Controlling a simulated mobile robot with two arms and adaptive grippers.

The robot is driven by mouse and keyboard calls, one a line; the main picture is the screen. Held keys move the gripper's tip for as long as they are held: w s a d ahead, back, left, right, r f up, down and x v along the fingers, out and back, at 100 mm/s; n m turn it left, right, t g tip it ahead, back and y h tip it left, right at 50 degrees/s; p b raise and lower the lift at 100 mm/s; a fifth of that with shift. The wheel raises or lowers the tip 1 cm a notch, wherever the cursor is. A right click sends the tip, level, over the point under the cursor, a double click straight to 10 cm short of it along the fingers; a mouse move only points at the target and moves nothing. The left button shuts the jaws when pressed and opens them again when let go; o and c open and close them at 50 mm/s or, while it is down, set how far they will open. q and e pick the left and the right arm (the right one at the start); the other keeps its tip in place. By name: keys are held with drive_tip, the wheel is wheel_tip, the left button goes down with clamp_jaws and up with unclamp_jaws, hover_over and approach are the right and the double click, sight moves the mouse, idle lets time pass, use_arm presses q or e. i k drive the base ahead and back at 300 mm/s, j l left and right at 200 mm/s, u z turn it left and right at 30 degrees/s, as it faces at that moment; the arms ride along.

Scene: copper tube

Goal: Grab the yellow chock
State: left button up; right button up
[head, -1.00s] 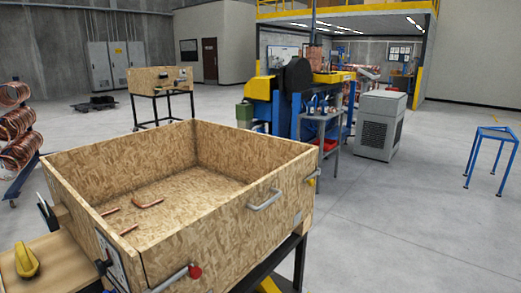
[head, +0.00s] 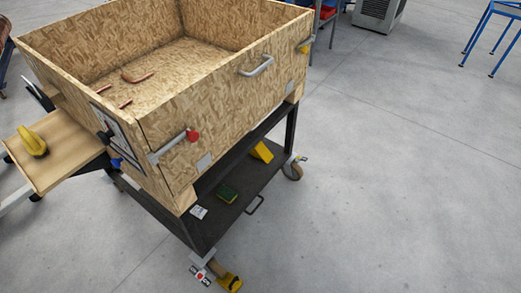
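A yellow wedge-shaped block (head: 261,152), which looks like the chock, sits on the dark lower shelf (head: 222,221) of the wheeled cart, near its right end. It stands under the wooden box and is partly shaded by it. Neither of my grippers is in view.
A large chipboard box (head: 205,130) with copper tube pieces (head: 137,78) tops the cart. A yellow object (head: 33,140) lies on a side board (head: 72,155). Casters (head: 293,168) stand at the corners. The floor (head: 400,170) to the right is clear.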

sight(259, 151)
drive_tip(key=u, duration=0.2)
drive_tip(key=i+l+u, duration=0.15)
drive_tip(key=u, duration=0.3)
drive_tip(key=l+u, duration=0.4)
drive_tip(key=i+l+u, duration=0.1)
drive_tip(key=l+u, duration=0.55)
drive_tip(key=u, duration=0.2)
